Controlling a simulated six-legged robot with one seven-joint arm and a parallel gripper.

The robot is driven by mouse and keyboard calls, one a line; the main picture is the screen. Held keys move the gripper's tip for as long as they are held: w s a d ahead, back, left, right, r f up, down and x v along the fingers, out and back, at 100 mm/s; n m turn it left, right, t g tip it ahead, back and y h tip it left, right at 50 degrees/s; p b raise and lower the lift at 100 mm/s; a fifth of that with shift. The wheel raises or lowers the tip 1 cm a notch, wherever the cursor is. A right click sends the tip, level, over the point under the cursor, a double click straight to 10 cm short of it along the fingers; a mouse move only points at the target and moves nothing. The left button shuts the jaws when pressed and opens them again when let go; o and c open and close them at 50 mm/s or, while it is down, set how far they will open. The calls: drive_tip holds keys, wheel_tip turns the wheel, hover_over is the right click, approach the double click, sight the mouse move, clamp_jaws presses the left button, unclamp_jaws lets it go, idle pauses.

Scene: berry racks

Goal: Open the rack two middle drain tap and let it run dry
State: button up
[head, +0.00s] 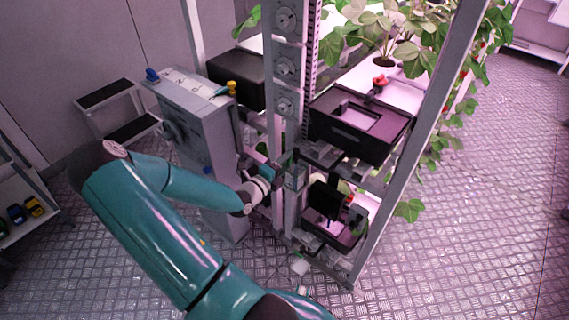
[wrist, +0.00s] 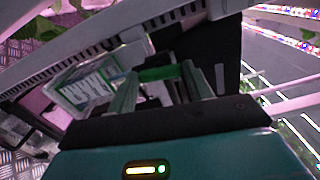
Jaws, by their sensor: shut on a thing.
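My gripper (head: 285,162) reaches the front upright of the rack (head: 277,150) at about mid-height, beside a small grey box on it. In the wrist view my gripper's two fingers (wrist: 160,74) are shut on a green tap handle (wrist: 158,73), which lies crosswise between the fingertips. The tap's body and outlet are hidden behind the fingers, and I cannot see any water. A white label panel with green print (wrist: 88,90) shows just left of the fingers.
A black tank with a red knob (head: 360,122) sits above right of my gripper, and another dark tray (head: 335,228) below. A grey cabinet (head: 195,130) stands close on the left, with a step stool (head: 118,108) behind it. The floor at right is clear.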

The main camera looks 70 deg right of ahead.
drive_tip(key=shift+n, duration=0.7)
drive_tip(key=o, duration=1)
drive_tip(key=v, duration=1.4)
